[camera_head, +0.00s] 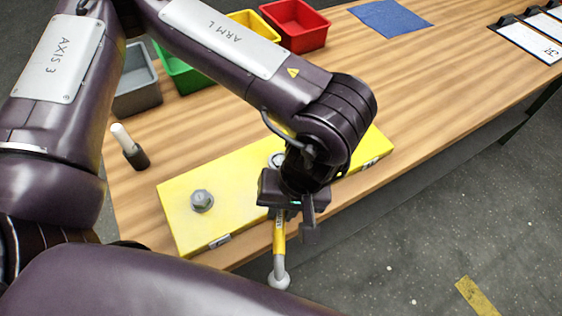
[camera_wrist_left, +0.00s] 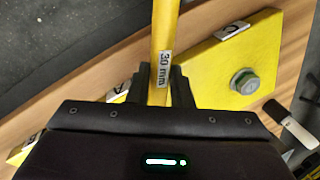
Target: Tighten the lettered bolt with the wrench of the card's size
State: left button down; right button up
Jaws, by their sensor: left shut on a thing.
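My left gripper (camera_head: 292,205) is shut on a yellow wrench (camera_head: 279,236) over the front edge of the yellow plate (camera_head: 240,175). The wrench's grey rounded end (camera_head: 279,280) hangs beyond the table edge. In the left wrist view, the wrench (camera_wrist_left: 165,30) bears a "30 mm" label (camera_wrist_left: 163,70). One hex bolt (camera_head: 202,201) stands on the plate's left part; it also shows in the left wrist view (camera_wrist_left: 244,82). A second bolt (camera_head: 275,160) is partly hidden by my arm. Letter labels on the plate's side are hard to read. My right gripper is not in view.
Red (camera_head: 294,24), yellow, green (camera_head: 180,72) and grey (camera_head: 137,85) bins stand at the back. A black-and-white upright thing (camera_head: 130,146) stands left of the plate. A blue mat (camera_head: 390,18) and white cards (camera_head: 525,41) lie farther right.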

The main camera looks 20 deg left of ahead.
pick_arm(q)
jog(key=shift+s+a+m, duration=0.15)
jog(key=shift+a+m, duration=0.15)
jog(key=shift+a, duration=0.05)
jog(key=shift+a, duration=0.1)
jog(key=shift+s+a+m, duration=0.15)
jog(key=shift+a+m, duration=0.15)
jog(key=shift+a, duration=0.1)
dwell(0.5)
jog(key=shift+s+a+m, duration=0.1)
jog(key=shift+a+m, duration=0.2)
jog(key=shift+m, duration=0.1)
jog(key=shift+s+a+m+t, duration=0.1)
jog(key=shift+a+m+t, duration=0.2)
jog(key=shift+a, duration=0.15)
dwell(0.4)
jog(key=shift+s+a+m, duration=0.1)
jog(key=shift+a+m, duration=0.3)
